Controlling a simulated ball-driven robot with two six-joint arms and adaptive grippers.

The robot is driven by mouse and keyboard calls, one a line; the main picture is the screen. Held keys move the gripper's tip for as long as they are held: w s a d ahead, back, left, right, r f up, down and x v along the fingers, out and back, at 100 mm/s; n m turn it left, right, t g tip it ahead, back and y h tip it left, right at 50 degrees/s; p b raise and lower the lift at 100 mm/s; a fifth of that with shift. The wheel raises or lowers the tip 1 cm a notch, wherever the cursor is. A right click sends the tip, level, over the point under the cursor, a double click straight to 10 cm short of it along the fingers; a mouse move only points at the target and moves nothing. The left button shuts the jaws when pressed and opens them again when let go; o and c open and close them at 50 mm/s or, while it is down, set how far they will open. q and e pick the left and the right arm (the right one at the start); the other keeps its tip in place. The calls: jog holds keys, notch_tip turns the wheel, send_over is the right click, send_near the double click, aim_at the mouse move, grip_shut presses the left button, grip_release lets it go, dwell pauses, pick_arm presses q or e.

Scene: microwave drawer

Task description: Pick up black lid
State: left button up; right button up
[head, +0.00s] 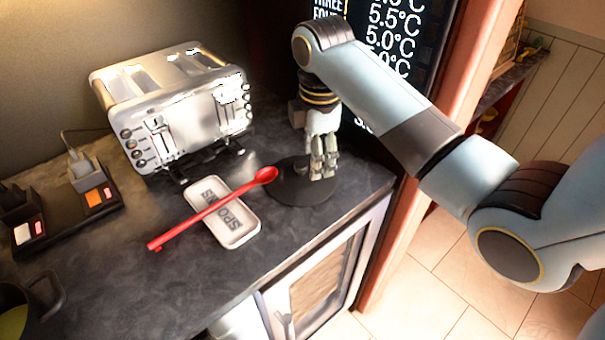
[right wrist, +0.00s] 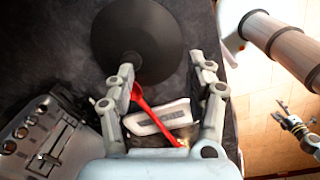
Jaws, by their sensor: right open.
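The black lid (head: 300,190) is a round dark disc lying flat on the dark counter near its right end. In the right wrist view the lid (right wrist: 138,40) lies just beyond the fingertips, partly behind the left finger. My right gripper (head: 323,172) points down over the lid's right part, with its fingers apart and nothing between them. It shows in the right wrist view too (right wrist: 163,62). I cannot tell if the fingertips touch the lid. What looks like my left gripper (right wrist: 298,128) hangs over the floor at the right wrist view's right edge, too small to read.
A red spoon (head: 215,208) lies across a white spoon rest (head: 236,231) beside the lid. A silver toaster (head: 180,105) stands behind. A black holder (head: 65,215) and a dark pot (head: 25,305) are at left. The counter's front edge is close to the lid.

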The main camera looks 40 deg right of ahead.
jog(key=w+r+n, duration=0.1)
jog(key=w+r, duration=0.1)
jog(key=w+r+n, duration=0.1)
jog(key=shift+w+d+r+n+g, duration=0.2)
jog(key=shift+w+d+n+g, duration=0.1)
jog(key=shift+w+d, duration=0.1)
jog(key=shift+w+r+n, duration=0.1)
jog(key=shift+w+n, duration=0.2)
send_over(301, 164)
jog(key=f, duration=0.4)
jog(key=shift+s+d+f+p, duration=0.3)
jog(key=shift+s+p, duration=0.05)
jog(key=shift+p, duration=0.05)
jog(key=f, duration=0.5)
jog(key=shift+w+a+f+p, duration=0.3)
jog(key=shift+a+f+p, duration=0.1)
jog(key=shift+c, duration=0.2)
grip_shut()
